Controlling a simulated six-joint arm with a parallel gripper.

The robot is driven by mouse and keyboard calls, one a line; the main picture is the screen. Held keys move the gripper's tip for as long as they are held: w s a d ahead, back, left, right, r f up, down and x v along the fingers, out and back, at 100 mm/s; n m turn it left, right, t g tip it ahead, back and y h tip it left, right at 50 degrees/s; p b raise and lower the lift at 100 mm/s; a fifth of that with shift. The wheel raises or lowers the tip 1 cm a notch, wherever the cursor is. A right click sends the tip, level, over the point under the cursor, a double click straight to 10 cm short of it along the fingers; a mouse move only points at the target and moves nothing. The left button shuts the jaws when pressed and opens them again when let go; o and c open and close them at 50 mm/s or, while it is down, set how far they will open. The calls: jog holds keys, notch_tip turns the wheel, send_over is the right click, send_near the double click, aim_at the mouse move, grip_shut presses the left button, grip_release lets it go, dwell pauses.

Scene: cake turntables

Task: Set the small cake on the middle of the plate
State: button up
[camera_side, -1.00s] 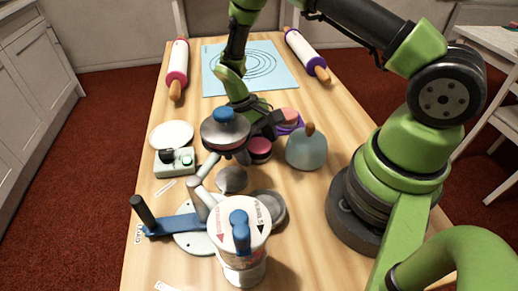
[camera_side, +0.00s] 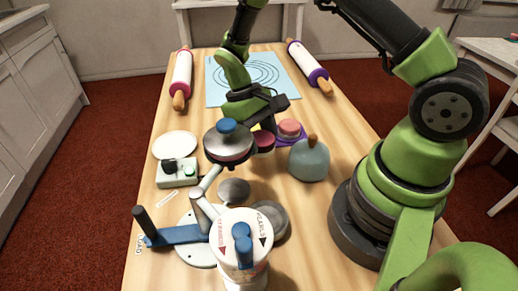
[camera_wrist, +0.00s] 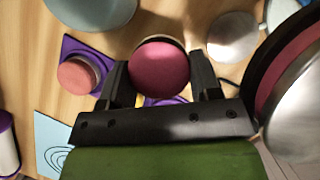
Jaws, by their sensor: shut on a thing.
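My gripper (camera_wrist: 162,80) is shut on a small dark pink cake (camera_wrist: 160,68), with a finger at each side of it. In the side view the held cake (camera_side: 264,141) shows just right of a metal disc with a blue knob, seemingly raised off the table. The arm and gripper hide part of it. A white plate (camera_side: 175,146) lies empty at the left of the table, left of my gripper and apart from it.
A metal disc with a blue knob (camera_side: 228,142) stands between the gripper and the plate. A grey-green box (camera_side: 177,175) sits before the plate. A lighter pink cake (camera_side: 289,127) on purple and a blue-grey dome (camera_side: 309,160) stand right. A labelled canister (camera_side: 242,240) is in front.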

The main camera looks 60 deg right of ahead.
notch_tip(320, 180, up, 13)
jog(key=m+t, duration=0.9)
jog(key=m, duration=2.7)
send_over(173, 145)
jog(key=s, duration=0.1)
notch_tip(173, 145, down, 8)
jog(key=shift+h, duration=0.4)
notch_tip(173, 145, down, 9)
jog(key=shift+s+f, duration=0.15)
jog(key=shift+f, duration=0.05)
jog(key=o, duration=1)
jog(key=shift+f, duration=0.1)
jog(key=shift+c, duration=0.2)
